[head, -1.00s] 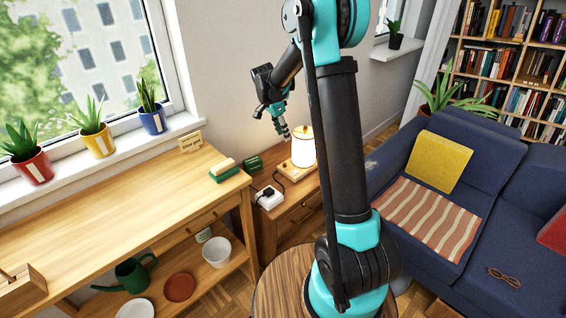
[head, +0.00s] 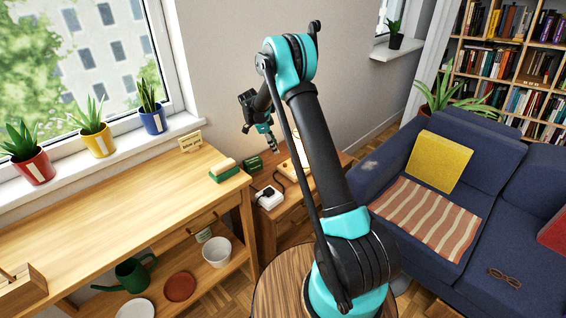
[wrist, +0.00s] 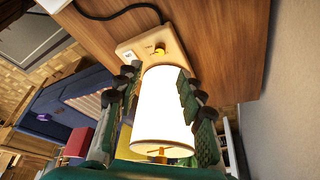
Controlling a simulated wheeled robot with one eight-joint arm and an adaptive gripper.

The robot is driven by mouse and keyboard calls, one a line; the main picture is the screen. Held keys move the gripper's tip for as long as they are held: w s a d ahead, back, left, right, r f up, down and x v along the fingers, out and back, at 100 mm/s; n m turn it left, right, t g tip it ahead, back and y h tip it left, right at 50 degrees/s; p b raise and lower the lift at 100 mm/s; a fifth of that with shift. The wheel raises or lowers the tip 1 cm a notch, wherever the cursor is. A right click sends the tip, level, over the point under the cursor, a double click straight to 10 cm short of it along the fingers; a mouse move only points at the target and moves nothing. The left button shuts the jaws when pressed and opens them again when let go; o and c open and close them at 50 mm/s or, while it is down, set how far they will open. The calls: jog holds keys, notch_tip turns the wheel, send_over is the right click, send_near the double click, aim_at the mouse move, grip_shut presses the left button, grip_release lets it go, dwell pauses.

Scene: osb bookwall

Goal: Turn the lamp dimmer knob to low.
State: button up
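The lamp has a lit white shade (wrist: 163,105) and a light wooden base (wrist: 140,47). A small brass knob (wrist: 160,50) sits on the base beside the shade in the wrist view; its pointer setting is too small to read. In the head view the lamp (head: 301,150) is partly hidden behind my arm, and the knob cannot be made out. My gripper (head: 273,146) is left of the lamp there. In the wrist view my gripper's fingers (wrist: 160,98) are spread and hold nothing, with the shade showing between them. Contact with the shade cannot be told.
The lamp stands on a wooden cabinet (head: 290,212), with a white socket box (head: 268,197) and dark cord near its front. A wooden bench (head: 110,215) is at left, a blue sofa (head: 420,225) at right. The wall is close behind the cabinet.

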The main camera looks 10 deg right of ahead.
aim_at(285, 164)
jog(key=x, duration=1)
jog(key=shift+f, duration=0.2)
jog(key=shift+c, duration=0.3)
grip_shut()
